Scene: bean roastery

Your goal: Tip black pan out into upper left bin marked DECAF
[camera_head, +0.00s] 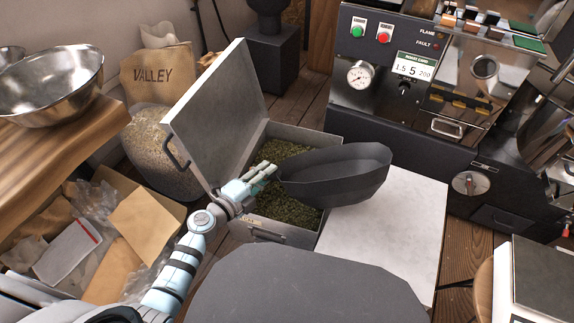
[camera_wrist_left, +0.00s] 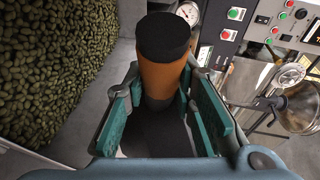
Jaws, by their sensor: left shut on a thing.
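My left gripper (camera_head: 262,177) is shut on the black pan (camera_head: 335,174). In the left wrist view my gripper (camera_wrist_left: 165,125) closes around a brown handle with a black end (camera_wrist_left: 162,65). The pan is held in the air over the right side of an open bin and the edge of the pale top beside it. It looks tilted, and no contents show in it. The bin (camera_head: 290,234) holds greenish beans, which also fill the left of the wrist view (camera_wrist_left: 60,60). No DECAF mark is readable. My right gripper is not in view.
The bin's grey lid (camera_head: 215,105) stands open at the left. A white top (camera_head: 390,225) lies right of the bin, with a roaster panel (camera_head: 385,75) behind. A VALLEY sack (camera_head: 160,75), steel bowl (camera_head: 50,85) and carton (camera_head: 160,250) are at the left.

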